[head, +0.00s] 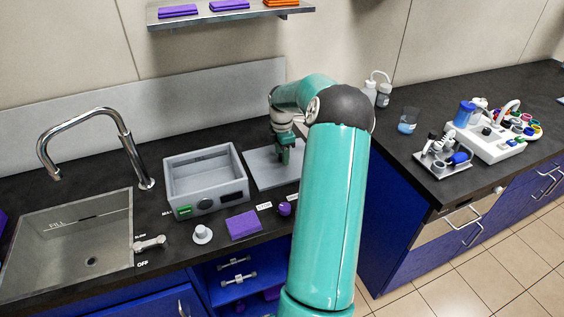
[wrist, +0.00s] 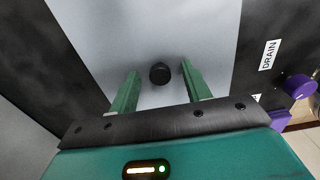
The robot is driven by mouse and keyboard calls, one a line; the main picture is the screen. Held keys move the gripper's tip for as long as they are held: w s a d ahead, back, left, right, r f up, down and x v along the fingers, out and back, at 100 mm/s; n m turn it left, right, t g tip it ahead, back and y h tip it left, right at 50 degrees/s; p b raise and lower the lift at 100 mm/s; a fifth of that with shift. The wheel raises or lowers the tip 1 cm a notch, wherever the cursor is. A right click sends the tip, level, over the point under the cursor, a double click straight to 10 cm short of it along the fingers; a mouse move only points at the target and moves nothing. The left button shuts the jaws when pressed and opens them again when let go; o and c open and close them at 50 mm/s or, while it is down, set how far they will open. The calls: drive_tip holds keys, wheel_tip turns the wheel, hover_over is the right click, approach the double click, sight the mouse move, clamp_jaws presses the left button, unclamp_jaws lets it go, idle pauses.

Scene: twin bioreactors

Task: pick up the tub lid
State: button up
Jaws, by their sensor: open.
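The tub lid (head: 262,172) is a flat light-grey plate lying on the dark counter just right of the grey tub. In the wrist view the lid (wrist: 120,25) fills the middle, with a round black knob (wrist: 160,73) on it. My gripper (head: 285,164) points down over the lid. In the wrist view my gripper (wrist: 160,70) is open, with one green finger on each side of the knob. I cannot tell how high the fingertips are above the lid. The knob is hidden in the head view.
The open grey tub (head: 205,180) stands left of the lid. A purple block (head: 243,225), a purple knob (head: 285,209) and a grey knob (head: 202,234) are along the front. A sink (head: 75,245) with a tall faucet (head: 128,145) is at left. Labware (head: 490,130) fills the right counter.

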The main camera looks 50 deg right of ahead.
clamp_jaws()
drive_tip(key=shift+r, duration=0.1)
